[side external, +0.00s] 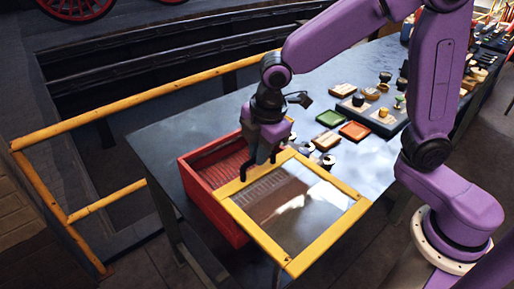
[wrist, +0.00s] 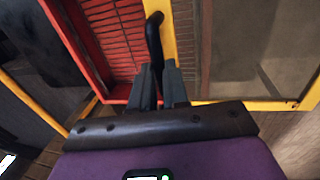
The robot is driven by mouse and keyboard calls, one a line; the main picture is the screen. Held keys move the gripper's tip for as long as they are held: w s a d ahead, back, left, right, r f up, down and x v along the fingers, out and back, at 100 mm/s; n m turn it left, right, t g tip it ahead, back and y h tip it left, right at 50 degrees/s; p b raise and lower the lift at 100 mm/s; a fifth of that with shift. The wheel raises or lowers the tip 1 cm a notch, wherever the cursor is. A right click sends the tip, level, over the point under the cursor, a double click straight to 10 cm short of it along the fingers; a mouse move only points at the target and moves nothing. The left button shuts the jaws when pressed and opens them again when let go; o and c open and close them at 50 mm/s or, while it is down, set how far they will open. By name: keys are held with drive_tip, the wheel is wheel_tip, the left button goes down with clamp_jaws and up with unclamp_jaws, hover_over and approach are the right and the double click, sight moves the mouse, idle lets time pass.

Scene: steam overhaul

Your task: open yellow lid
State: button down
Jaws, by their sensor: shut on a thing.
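The yellow lid (side external: 326,239) is a yellow frame around a clear pane, and it also shows in the wrist view (wrist: 185,45). It lies shifted to the right over the red box (side external: 227,222), reaching past the box on the right. The left part of the box is uncovered and shows a ribbed reddish inside, also in the wrist view (wrist: 108,40). A dark curved handle (wrist: 153,38) stands on the lid's left bar. My gripper (side external: 259,170) is shut on this handle, its fingertips at the handle's near end in the wrist view (wrist: 158,72). The grip itself is partly hidden.
The box stands on a dark table (side external: 165,130) near its front edge. Behind the lid are a green block (side external: 330,118), an orange block (side external: 354,131) and several small jars. A grey tray (side external: 365,115) with small parts is farther back. A yellow railing (side external: 130,107) runs left.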

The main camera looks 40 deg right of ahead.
drive_tip(key=c, duration=1.1)
unclamp_jaws()
drive_tip(key=shift+r, duration=0.1)
drive_tip(key=s+r, duration=0.1)
drive_tip(key=r, duration=0.4)
drive_tip(key=s+r, duration=0.1)
drive_tip(key=r, duration=0.5)
drive_tip(key=s+r, duration=0.1)
drive_tip(key=r, duration=0.5)
drive_tip(key=shift+s, duration=0.15)
drive_tip(key=s+d+f+m, duration=0.1)
drive_tip(key=s+d+f, duration=0.3)
drive_tip(key=s+f, duration=0.1)
drive_tip(key=s+d+f+m+g, duration=0.1)
drive_tip(key=s+d+f+m, duration=0.1)
drive_tip(key=s+d+f, duration=0.3)
drive_tip(key=s+d+f+m+g, duration=0.1)
drive_tip(key=s+d+f+m, duration=0.1)
drive_tip(key=s+d+f, duration=0.2)
drive_tip(key=shift+s+d+f, duration=0.1)
drive_tip(key=shift+s+f, duration=0.3)
drive_tip(key=shift+s, duration=0.35)
drive_tip(key=shift+s+d+f, duration=0.1)
drive_tip(key=shift+s+f, duration=0.3)
drive_tip(key=shift+s, duration=0.35)
drive_tip(key=shift+s+d+f, duration=0.1)
drive_tip(key=shift+s+f, duration=0.3)
drive_tip(key=shift+s, duration=0.35)
